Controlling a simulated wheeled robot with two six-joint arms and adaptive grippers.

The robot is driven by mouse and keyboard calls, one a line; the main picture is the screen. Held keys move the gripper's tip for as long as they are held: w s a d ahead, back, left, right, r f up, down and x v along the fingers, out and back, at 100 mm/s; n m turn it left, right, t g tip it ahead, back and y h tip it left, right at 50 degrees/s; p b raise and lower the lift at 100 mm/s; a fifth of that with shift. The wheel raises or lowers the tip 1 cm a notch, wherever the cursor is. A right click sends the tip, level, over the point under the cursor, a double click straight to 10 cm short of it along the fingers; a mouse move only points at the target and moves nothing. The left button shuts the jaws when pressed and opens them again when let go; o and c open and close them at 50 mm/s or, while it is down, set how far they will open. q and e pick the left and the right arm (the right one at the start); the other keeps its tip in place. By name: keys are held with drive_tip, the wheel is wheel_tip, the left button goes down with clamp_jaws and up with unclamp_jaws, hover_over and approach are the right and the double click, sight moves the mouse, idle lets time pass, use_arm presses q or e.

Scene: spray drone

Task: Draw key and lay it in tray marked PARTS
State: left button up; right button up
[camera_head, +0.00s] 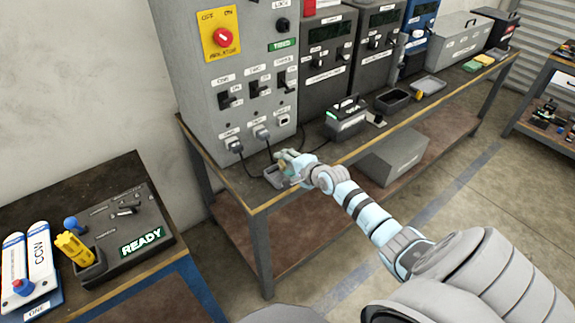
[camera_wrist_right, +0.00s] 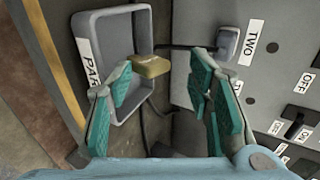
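The grey tray (camera_wrist_right: 92,24) has a white label reading "PAR", the rest of it cut off by my gripper. It also shows on the bench in the head view (camera_head: 273,178). A yellow-brown block-like piece (camera_wrist_right: 151,67), perhaps the key's head, is at the tray's inner side; I cannot tell whether it rests in it, and no key shaft shows. My right gripper (camera_wrist_right: 165,100), with teal pads, is open, its fingers wide apart with nothing held between them. In the head view my right gripper (camera_head: 287,160) is just above the tray. My left gripper is out of view.
A grey control cabinet (camera_head: 205,90) with a red-and-yellow isolator knob, switches and two plugged cables rises behind the tray. A small black unit with a green light (camera_head: 345,120) stands to the right. A READY-lit box (camera_head: 130,235) is on the left bench.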

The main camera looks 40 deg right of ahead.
drive_tip(key=shift+s+f, duration=0.1)
drive_tip(key=shift+s, duration=0.05)
drive_tip(key=v, duration=1.1)
drive_tip(key=shift+s+r, duration=0.25)
drive_tip(key=shift+r, duration=0.05)
